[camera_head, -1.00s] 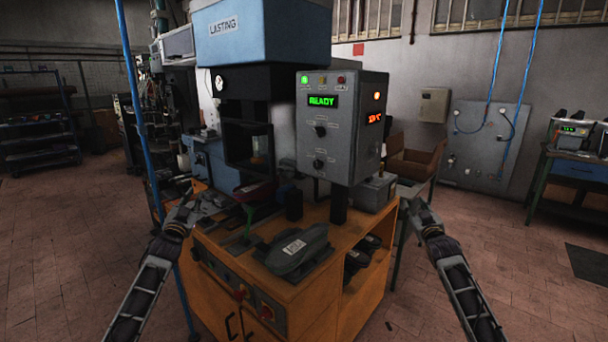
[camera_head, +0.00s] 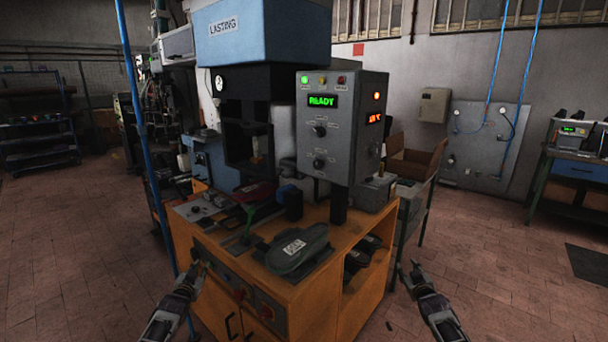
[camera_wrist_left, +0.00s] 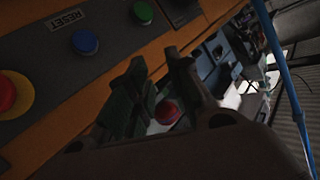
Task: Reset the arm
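A dark control panel (camera_head: 225,275) is on the front of the orange cabinet. The left wrist view shows it close, with a RESET label (camera_wrist_left: 66,20), a blue button (camera_wrist_left: 85,41) beside the label, a green button (camera_wrist_left: 143,12) and a red stop button (camera_wrist_left: 8,93) on a yellow ring. My left gripper (camera_head: 199,268) is in front of the panel's left end. In the left wrist view its two fingers (camera_wrist_left: 158,68) stand apart with nothing held. A red round part shows between them; I cannot tell what it is. My right gripper (camera_head: 410,268) hangs empty right of the cabinet, fingertips apart.
The press control box (camera_head: 342,125) reads READY with a green lamp lit. A dark shoe-sole-shaped piece (camera_head: 297,249) lies on the orange cabinet top. A blue vertical pole (camera_head: 137,110) stands left of the cabinet.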

